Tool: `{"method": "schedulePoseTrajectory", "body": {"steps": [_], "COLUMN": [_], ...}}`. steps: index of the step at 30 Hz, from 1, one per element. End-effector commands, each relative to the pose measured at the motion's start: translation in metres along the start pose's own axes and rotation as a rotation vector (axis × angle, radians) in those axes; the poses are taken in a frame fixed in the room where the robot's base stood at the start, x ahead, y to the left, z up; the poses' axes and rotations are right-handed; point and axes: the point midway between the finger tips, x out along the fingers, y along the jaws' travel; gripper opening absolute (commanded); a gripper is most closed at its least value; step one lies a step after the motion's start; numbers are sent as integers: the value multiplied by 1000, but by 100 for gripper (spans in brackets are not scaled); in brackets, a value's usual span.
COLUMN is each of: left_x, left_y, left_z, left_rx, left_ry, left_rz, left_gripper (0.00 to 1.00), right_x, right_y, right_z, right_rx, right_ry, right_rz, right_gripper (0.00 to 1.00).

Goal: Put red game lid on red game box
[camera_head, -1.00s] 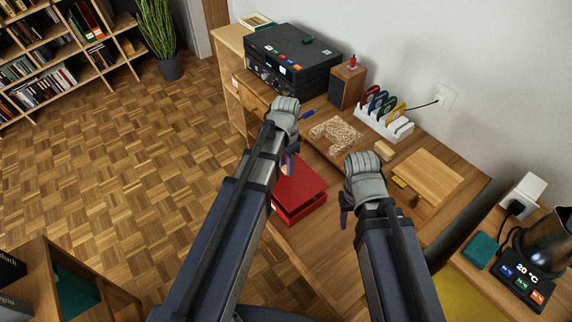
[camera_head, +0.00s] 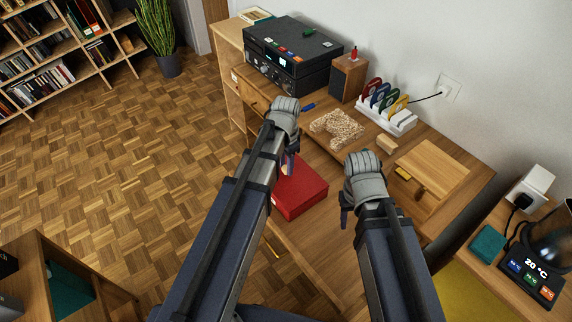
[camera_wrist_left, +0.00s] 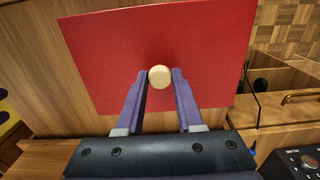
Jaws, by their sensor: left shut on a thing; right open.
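The red game lid (camera_head: 304,187) lies over the red game box (camera_head: 303,211), and no gap shows between them in the head view. In the left wrist view the flat red lid (camera_wrist_left: 100,60) fills the upper middle, with a round cream knob (camera_wrist_left: 160,77) on top. My left gripper (camera_head: 289,162) is shut on this knob, one finger on each side. The lid hides the box in the wrist view, so I cannot tell how exactly they line up. My right gripper (camera_head: 346,218) is open and empty, right of the box above the desk.
The wooden desk (camera_head: 320,240) is clear in front of the box. Behind are a patterned beige item (camera_head: 337,127), a small wooden block (camera_head: 387,144), a white rack (camera_head: 385,119) with coloured discs, a speaker (camera_head: 348,78) and black audio units (camera_head: 292,58). A wooden box (camera_head: 432,170) stands at right.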

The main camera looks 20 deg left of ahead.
Motion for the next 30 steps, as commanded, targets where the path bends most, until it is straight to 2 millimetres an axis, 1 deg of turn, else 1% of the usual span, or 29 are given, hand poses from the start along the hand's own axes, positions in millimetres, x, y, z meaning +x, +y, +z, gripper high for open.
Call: {"method": "schedulePoseTrajectory", "body": {"steps": [28,29,30], "left_x": [7,7,7], "left_y": [0,0,0], "left_z": [0,0,0], "left_rx": [0,0,0], "left_ry": [0,0,0], "left_rz": [0,0,0], "left_gripper": [0,38,43], "right_x": [7,7,7], "right_y": [-1,-1,-1], "right_z": [0,0,0], "right_rx": [0,0,0], "right_ry": [0,0,0], "right_rz": [0,0,0], "right_gripper": [50,50,50]}}
